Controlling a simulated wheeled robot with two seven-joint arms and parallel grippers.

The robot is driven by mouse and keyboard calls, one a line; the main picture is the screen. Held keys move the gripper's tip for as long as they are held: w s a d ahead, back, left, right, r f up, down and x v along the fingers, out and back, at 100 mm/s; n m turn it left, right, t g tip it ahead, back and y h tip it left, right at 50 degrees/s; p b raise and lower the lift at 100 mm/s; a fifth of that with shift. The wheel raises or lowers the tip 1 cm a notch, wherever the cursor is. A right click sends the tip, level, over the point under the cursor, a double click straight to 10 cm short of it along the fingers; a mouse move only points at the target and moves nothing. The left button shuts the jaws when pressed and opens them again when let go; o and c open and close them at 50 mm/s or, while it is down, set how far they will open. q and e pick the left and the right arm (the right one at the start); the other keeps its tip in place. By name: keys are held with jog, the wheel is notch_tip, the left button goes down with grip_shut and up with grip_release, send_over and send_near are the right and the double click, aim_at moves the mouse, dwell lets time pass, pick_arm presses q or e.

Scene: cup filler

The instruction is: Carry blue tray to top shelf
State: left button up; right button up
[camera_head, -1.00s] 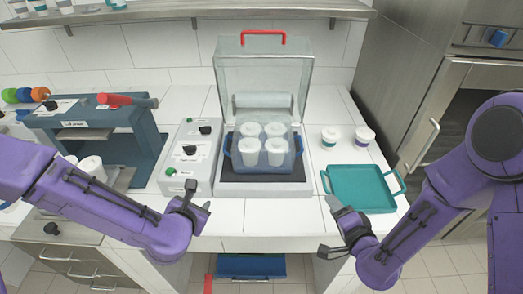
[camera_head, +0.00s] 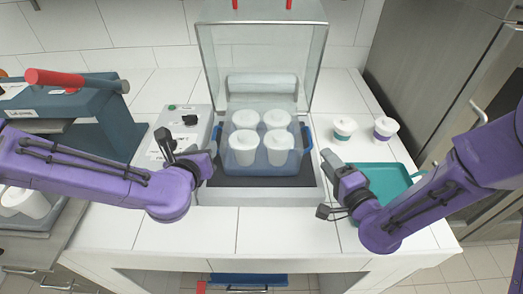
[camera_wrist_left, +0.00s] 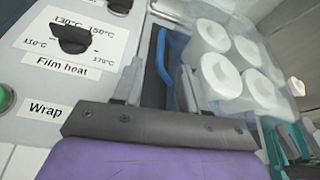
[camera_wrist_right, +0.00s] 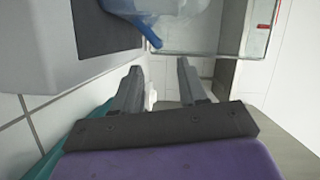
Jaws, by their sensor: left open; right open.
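The blue tray (camera_head: 261,168) sits on the dark bed of the wrap machine under its raised clear lid. It holds several white lidded cups (camera_head: 243,150), and clear film seems to cover them. My left gripper (camera_head: 211,152) is open just left of the tray. In the left wrist view the tray's blue handle (camera_wrist_left: 164,58) lies ahead, between the line of the open fingers. My right gripper (camera_head: 328,158) is open to the right of the tray, apart from it. In the right wrist view a blue handle (camera_wrist_right: 148,34) lies beyond the fingertips. The top shelf is not clearly in view.
The clear lid (camera_head: 262,60) stands open behind the tray. A teal tray (camera_head: 388,178) lies under my right arm, with two small cups (camera_head: 384,128) behind it. The machine's control panel (camera_head: 180,135) is at left. The counter front is clear.

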aim_at(214, 134)
pick_arm(q)
jog(key=shift+w+f, duration=0.15)
jog(key=shift+w, duration=0.1)
pick_arm(e)
jog(key=shift+w+f, duration=0.1)
jog(key=shift+w, duration=0.15)
pick_arm(q)
jog(key=shift+w+d, duration=0.1)
jog(key=shift+w, duration=0.15)
jog(key=x, duration=1)
jog(key=shift+s+d, duration=0.1)
pick_arm(e)
jog(key=x, duration=1)
jog(key=shift+w, duration=0.15)
pick_arm(q)
grip_shut()
pick_arm(e)
grip_shut()
